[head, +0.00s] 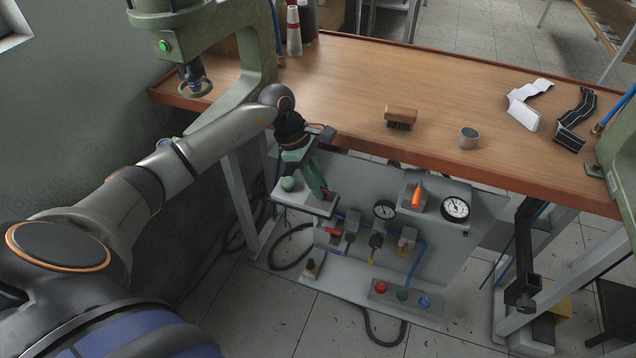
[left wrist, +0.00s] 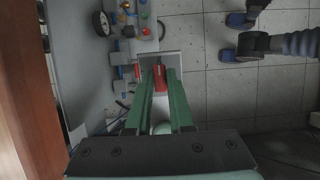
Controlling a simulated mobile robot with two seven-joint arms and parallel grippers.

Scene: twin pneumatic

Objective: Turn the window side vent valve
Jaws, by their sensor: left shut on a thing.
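My left gripper (head: 322,190) comes down past the table's front edge to a small grey ledge (head: 312,207) at the upper left of the pneumatic panel. In the left wrist view its green fingers (left wrist: 160,80) lie on both sides of a red handle (left wrist: 161,78) and are shut on it. The fingers hide most of this handle in the head view. A pale green ball (head: 287,184) sits on the ledge beside the fingers. Another red handle (head: 332,231) shows lower on the panel, apart from the gripper. My right gripper is not in view.
The panel (head: 345,185) carries gauges (head: 456,209), an orange handle (head: 417,198) and red, green and blue buttons (head: 403,295). The wooden tabletop (head: 340,80) lies above, with a brush (head: 401,117) and a metal cup (head: 468,137). A black hose (head: 386,343) loops on the floor.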

